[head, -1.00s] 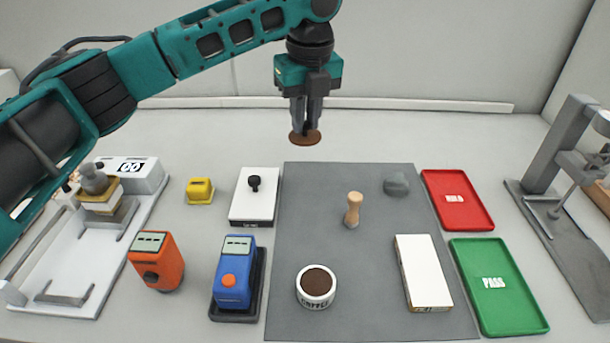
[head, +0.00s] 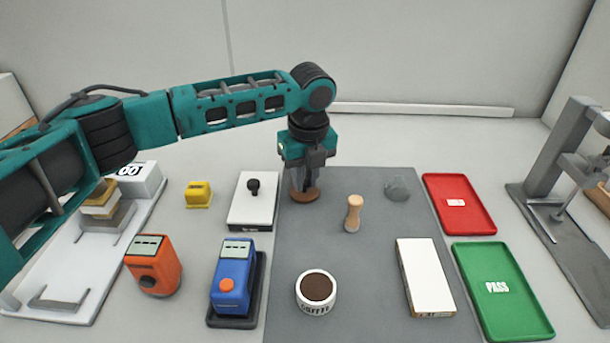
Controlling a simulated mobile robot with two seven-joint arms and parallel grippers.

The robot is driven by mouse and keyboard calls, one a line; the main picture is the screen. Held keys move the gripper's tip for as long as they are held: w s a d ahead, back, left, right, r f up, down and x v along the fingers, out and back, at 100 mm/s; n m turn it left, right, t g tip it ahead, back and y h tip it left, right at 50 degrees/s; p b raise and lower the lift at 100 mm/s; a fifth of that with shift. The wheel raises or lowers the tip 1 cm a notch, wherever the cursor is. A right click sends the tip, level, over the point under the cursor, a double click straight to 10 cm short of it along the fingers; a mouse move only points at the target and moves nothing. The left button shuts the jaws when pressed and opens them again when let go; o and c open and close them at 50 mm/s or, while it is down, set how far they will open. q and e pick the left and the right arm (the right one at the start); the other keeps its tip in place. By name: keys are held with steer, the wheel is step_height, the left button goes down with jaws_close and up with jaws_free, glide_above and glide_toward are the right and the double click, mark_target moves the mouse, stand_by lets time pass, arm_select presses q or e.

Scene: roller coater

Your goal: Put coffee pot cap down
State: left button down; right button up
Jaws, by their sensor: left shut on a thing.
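The coffee pot cap (head: 305,196) is a small brown disc at the back left corner of the grey mat (head: 342,275). My left gripper (head: 305,186) points straight down and is shut on the cap. The cap is at or just above the mat surface; I cannot tell whether it touches. A round pot labelled with coffee lettering (head: 316,289) stands at the front of the mat with its dark brown contents showing, so its top is uncovered. My right gripper is not in view.
A wooden-handled tool (head: 353,214), a clear grey object (head: 397,189) and a white block (head: 425,278) are on the mat. A white box with a black knob (head: 253,200) stands close left of the gripper. Red (head: 459,204) and green (head: 501,290) trays lie right.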

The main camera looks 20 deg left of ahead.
mark_target(308, 196)
arm_select(q)
steer(key=shift+f, duration=0.1)
steer(key=c, duration=1.1)
jaws_free()
steer(key=shift+o, duration=0.2)
step_height(308, 196, up, 12)
steer(key=s+d+p, duration=0.1)
